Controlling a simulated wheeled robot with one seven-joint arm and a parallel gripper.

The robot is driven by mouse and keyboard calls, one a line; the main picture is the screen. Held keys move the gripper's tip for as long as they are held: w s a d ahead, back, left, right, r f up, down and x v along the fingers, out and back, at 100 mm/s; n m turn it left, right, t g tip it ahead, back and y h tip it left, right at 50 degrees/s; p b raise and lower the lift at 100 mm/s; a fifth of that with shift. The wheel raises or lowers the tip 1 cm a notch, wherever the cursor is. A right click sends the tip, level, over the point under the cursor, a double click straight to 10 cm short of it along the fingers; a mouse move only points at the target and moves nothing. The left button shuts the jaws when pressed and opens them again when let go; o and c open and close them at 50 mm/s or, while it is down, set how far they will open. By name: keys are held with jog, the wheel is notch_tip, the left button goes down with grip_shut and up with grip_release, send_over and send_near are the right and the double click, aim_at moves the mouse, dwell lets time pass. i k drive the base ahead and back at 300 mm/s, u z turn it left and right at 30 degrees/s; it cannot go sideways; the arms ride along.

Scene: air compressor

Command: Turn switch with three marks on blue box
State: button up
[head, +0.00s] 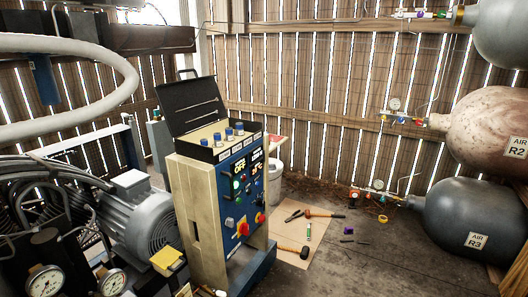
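The blue box (254,175) is a tall control cabinet with a cream side and a blue front, standing upright in the middle of the head view. Its front faces right and carries a lit green lamp (236,184), small displays, and several small knobs. Two red knobs (243,229) sit low on it, and a dark knob (229,223) sits to their left. The marks around the switches are too small to read, so I cannot tell which switch has three marks. My gripper is not in view.
A black lid (190,105) stands open on top, behind several blue-topped knobs. A grey motor (150,215) and gauges (45,280) crowd the left. Pliers and hammers lie on a mat (300,240). Air tanks (470,215) line the right.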

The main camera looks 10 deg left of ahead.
aim_at(260, 202)
jog(key=i, duration=2.9)
jog(key=u, duration=0.05)
